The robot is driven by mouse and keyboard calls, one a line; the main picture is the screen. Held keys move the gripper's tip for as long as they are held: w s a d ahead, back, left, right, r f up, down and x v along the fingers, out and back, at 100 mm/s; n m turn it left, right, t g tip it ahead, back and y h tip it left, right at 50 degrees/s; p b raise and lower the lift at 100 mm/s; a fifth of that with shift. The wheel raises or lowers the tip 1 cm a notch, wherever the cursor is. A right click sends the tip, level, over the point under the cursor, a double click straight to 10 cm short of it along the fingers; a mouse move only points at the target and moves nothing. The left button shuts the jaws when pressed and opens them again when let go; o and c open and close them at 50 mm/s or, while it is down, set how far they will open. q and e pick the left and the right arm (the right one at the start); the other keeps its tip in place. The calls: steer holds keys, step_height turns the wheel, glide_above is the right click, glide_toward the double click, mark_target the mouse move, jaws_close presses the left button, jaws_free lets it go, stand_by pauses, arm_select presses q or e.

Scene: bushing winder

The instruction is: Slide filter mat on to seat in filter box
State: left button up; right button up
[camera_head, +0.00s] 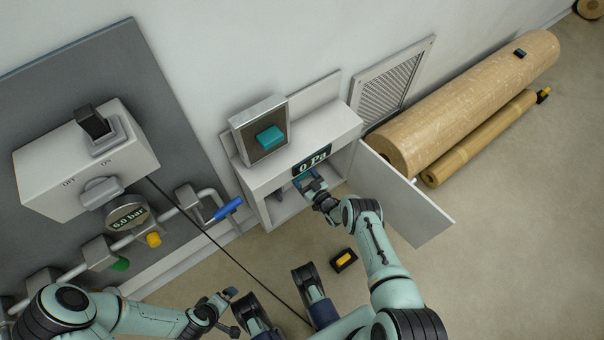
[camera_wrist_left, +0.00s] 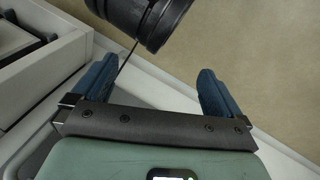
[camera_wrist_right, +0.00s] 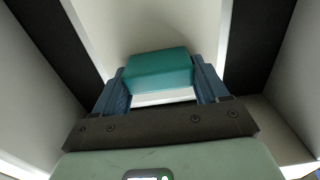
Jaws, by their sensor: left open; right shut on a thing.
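The filter box (camera_head: 326,127) is a pale box at the wall, its front open and its display reading 0 Pa. My right gripper (camera_head: 313,187) reaches into the open front. In the right wrist view it (camera_wrist_right: 161,85) is shut on a teal grip block (camera_wrist_right: 158,68). A pale panel with white edges, seemingly the filter mat (camera_wrist_right: 150,25), lies behind the block. How far it sits in its seat cannot be told. My left gripper (camera_head: 230,308) is open and empty, low and left of the box; its spread fingers show in the left wrist view (camera_wrist_left: 152,90).
The box door (camera_head: 405,200) stands open to the right. A framed dark panel with a teal block (camera_head: 270,138) stands on top of the box. A blue-handled valve (camera_head: 228,208) is to the left. Large rolls (camera_head: 470,100) lie at right. A small black-and-yellow object (camera_head: 343,260) is on the floor.

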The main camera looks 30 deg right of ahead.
steer(key=shift+f+b, duration=0.85)
steer(key=shift+f, duration=0.2)
arm_select(q)
steer(key=shift+g, duration=0.3)
steer(key=shift+s+a+f+b, duration=0.3)
steer(key=shift+f, duration=0.6)
steer(key=shift+s+a+f+b, duration=0.25)
steer(key=shift+a+f, duration=0.05)
steer(key=shift+f, duration=0.55)
steer(key=shift+s+a+f+b, duration=0.3)
steer(key=shift+f, duration=0.6)
arm_select(e)
steer(key=shift+f, duration=0.9)
arm_select(q)
steer(key=shift+f+b, duration=0.35)
steer(key=shift+f, duration=0.1)
arm_select(e)
steer(key=shift+f, duration=0.45)
steer(key=o, duration=1.6)
steer(key=shift+o, duration=0.6)
